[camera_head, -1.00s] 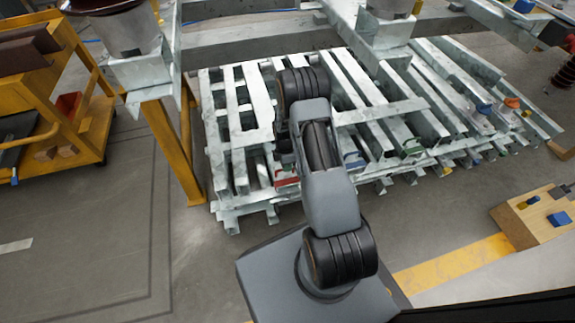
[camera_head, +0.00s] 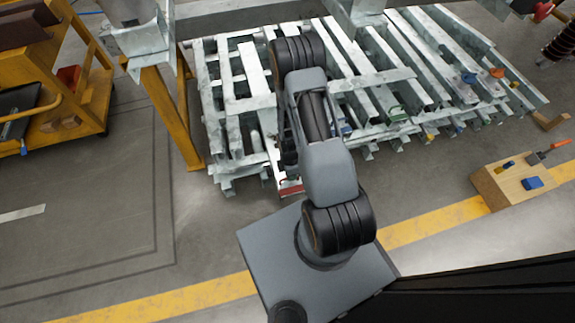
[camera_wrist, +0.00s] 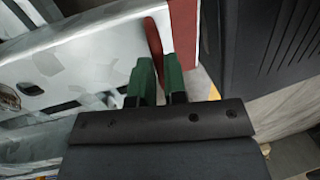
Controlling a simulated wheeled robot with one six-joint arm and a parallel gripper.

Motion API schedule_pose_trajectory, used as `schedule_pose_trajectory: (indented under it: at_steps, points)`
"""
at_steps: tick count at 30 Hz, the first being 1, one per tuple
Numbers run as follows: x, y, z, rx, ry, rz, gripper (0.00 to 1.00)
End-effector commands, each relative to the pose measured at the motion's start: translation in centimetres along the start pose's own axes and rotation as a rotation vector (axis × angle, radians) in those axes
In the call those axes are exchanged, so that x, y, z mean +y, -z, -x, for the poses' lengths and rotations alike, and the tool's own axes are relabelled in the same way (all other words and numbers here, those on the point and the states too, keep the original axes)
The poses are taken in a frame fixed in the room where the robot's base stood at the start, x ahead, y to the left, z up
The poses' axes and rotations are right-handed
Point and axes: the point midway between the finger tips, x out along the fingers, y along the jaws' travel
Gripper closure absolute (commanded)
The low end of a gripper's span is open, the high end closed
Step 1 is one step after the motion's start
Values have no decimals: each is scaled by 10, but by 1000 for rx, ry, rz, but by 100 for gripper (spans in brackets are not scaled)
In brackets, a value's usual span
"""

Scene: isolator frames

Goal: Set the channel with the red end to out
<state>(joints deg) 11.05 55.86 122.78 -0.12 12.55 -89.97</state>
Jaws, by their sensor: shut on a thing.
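The channel with the red end is a long galvanised steel piece in the stack. Its red end (camera_head: 290,188) shows in the head view just beside my arm, sticking out past the front of its neighbours toward my base. In the wrist view the pale channel (camera_wrist: 95,50) runs left, and its red-painted end (camera_wrist: 211,40) is close ahead. In the head view my arm hides the gripper and much of the channel.
A wooden block (camera_head: 505,188) with tools is at right.

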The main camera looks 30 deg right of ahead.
Motion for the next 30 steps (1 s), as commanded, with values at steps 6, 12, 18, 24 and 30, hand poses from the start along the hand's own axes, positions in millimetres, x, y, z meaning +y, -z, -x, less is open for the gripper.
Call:
schedule_pose_trajectory:
  at_steps: [6, 12, 18, 24, 30]
  points:
    - [-9, -2, -2, 2, 13, -6, 100]
    - [-9, -2, -3, 2, 14, -6, 100]
    - [-8, -3, -2, 2, 10, -9, 71]
    - [-6, -4, -2, 2, 5, -11, 62]
    - [-6, -4, 3, 2, 2, -10, 62]
